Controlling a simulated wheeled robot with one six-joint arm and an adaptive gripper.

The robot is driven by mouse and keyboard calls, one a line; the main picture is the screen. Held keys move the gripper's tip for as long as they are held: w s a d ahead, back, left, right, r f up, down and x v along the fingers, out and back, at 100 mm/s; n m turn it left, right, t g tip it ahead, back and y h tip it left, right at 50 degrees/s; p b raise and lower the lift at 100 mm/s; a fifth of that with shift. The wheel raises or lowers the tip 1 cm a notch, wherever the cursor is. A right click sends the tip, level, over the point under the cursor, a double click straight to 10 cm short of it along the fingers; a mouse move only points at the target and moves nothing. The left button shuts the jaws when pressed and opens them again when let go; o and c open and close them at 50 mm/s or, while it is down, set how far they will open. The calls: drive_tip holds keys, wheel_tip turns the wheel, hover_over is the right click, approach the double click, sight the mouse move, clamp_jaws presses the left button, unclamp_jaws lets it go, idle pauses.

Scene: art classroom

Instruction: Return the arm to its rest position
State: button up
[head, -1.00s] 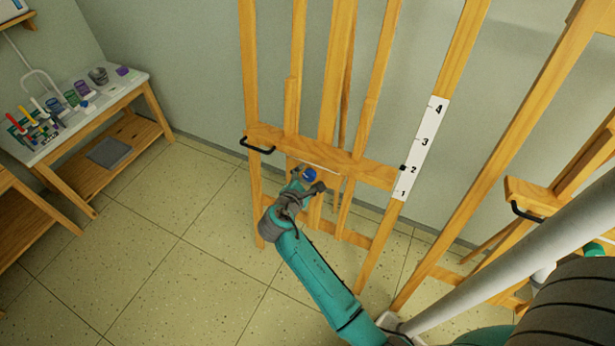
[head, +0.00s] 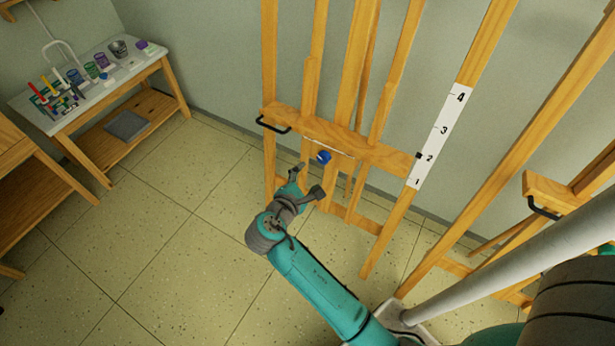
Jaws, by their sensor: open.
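My gripper (head: 308,181) is at the end of my teal arm, in front of the wooden easel (head: 341,139). Its two dark fingers are spread apart with nothing between them. A blue knob (head: 323,157) on the easel shows just beyond the fingertips, apart from them. My arm is stretched out over the tiled floor from the lower right.
A white numbered scale (head: 441,135) runs along the easel's right post, with a black marker near 2. A black handle (head: 272,125) sticks out at the crossbar's left end. Another easel (head: 556,192) stands at right. A sink table (head: 97,79) stands at left. The floor (head: 170,235) between is clear.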

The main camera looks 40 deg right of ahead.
idle(0.3)
drive_tip(key=s+a+f+m+t+y, duration=0.15)
drive_tip(key=s+a+f+y, duration=0.3)
drive_tip(key=s, duration=0.45)
drive_tip(key=s+a+f+m+t+y, duration=0.1)
drive_tip(key=s+a+f+t+y, duration=0.3)
drive_tip(key=s, duration=0.5)
drive_tip(key=s+a+r+m+t+y, duration=0.1)
drive_tip(key=s+a+r+m+y, duration=0.1)
drive_tip(key=s+r+m, duration=0.3)
drive_tip(key=s+a+r+m+t+y, duration=0.2)
drive_tip(key=s+r+m, duration=0.4)
drive_tip(key=s+r, duration=0.4)
drive_tip(key=shift+s+a+r, duration=0.4)
drive_tip(key=shift+s+a, duration=0.05)
drive_tip(key=shift+s, duration=0.6)
